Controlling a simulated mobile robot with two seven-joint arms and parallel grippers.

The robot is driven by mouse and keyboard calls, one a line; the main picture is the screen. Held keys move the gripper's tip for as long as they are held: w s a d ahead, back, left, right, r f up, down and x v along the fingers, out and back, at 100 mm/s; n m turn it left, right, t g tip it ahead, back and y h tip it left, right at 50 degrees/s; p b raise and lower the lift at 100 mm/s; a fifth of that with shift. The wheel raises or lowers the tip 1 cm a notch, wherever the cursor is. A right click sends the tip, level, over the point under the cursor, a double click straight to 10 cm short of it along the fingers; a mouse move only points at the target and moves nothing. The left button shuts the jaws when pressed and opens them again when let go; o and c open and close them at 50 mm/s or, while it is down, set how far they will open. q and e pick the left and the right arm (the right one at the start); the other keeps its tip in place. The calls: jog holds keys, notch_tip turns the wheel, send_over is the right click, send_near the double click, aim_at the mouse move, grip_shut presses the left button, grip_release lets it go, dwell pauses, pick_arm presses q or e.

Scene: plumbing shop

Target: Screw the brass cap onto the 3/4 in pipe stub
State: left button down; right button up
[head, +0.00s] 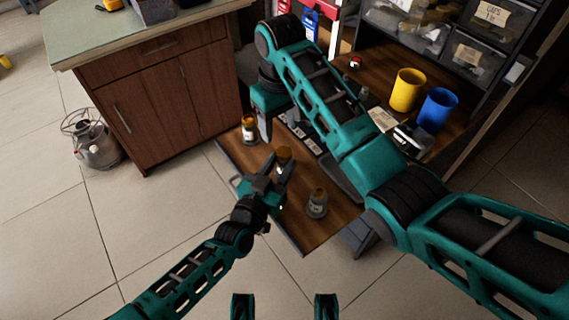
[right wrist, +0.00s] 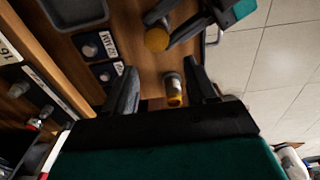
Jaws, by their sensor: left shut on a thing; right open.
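A small brass-coloured round piece, which looks like the brass cap (head: 284,153), is at my left gripper (head: 277,171) over the wooden board (head: 233,157). My left gripper is shut on it; it also shows in the right wrist view (right wrist: 157,39). My right gripper (right wrist: 162,90) is open and empty. Between its fingers in that view, below them, stands a short grey cylinder with an orange-yellow end (right wrist: 173,91), perhaps the white-banded one (head: 249,130) in the head view. Another grey stub-like piece (head: 317,203) stands near the board's front. Which is the 3/4 in stub, I cannot tell.
Small dark bins with labels (right wrist: 108,43) line the board's back edge. A yellow cup (head: 407,90) and a blue cup (head: 437,109) stand on the shelf at right. A wooden cabinet (head: 160,95) is at left. Open tiled floor lies in front.

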aim_at(284, 151)
jog(key=shift+s+d+r+n+g, duration=0.15)
jog(key=shift+r+n, duration=0.2)
jog(key=shift+n, duration=3.4)
jog(key=shift+s+d+r+n+g, duration=0.1)
jog(key=shift+s+d+r+n, duration=0.2)
jog(key=shift+n, duration=3.5)
jog(key=shift+d+r+n+g, duration=0.1)
jog(key=shift+r+n, duration=0.3)
jog(key=shift+n, duration=3.35)
jog(key=shift+f, duration=0.1)
jog(key=shift+f, duration=3.95)
